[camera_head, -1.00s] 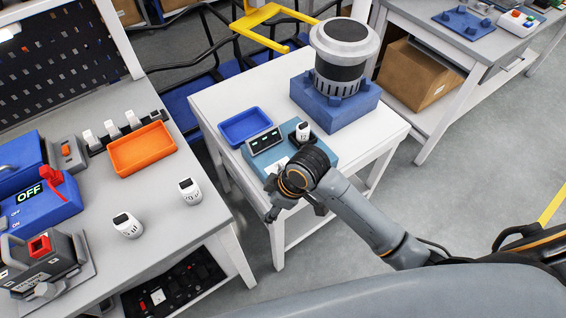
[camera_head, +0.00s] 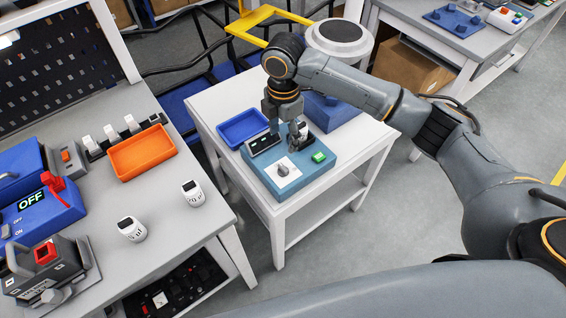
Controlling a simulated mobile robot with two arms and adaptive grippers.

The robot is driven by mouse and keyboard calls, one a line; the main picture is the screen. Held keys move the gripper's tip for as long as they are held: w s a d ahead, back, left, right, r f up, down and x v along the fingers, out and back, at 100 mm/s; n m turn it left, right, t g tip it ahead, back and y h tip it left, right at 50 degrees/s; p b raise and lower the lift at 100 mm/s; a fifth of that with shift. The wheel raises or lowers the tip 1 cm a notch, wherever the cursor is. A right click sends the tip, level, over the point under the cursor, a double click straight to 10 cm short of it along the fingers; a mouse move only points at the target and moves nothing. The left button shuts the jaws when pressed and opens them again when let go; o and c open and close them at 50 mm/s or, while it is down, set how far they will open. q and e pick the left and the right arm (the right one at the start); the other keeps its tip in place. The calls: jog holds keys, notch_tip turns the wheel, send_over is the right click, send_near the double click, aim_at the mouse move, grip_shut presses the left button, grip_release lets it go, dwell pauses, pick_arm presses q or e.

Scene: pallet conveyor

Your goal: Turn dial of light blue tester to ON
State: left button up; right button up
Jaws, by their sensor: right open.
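The light blue tester (camera_head: 310,180) sits on the small white table. Its dial (camera_head: 283,169) is a dark knob on a white plate at the front of the top. Its green button (camera_head: 318,157) is to the right of the dial, and its dark display (camera_head: 262,143) is at the back left. My right gripper (camera_head: 283,144) points down over the back part of the tester, behind the dial. It is open, and the dial is not between its fingers. I cannot tell whether the fingertips touch anything. The dial's setting is too small to read. My left gripper is out of view.
A white cylinder (camera_head: 303,131) stands close to the gripper's right, partly hidden. A blue tray (camera_head: 243,127) is left of the tester. The left bench holds an orange tray (camera_head: 142,153).

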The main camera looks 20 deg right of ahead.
aim_at(283, 167)
notch_tip(283, 167, down, 13)
jog(key=shift+r+p, duration=0.1)
jog(key=shift+p, duration=0.6)
jog(key=shift+c, duration=0.4)
jog(key=c, duration=1.1)
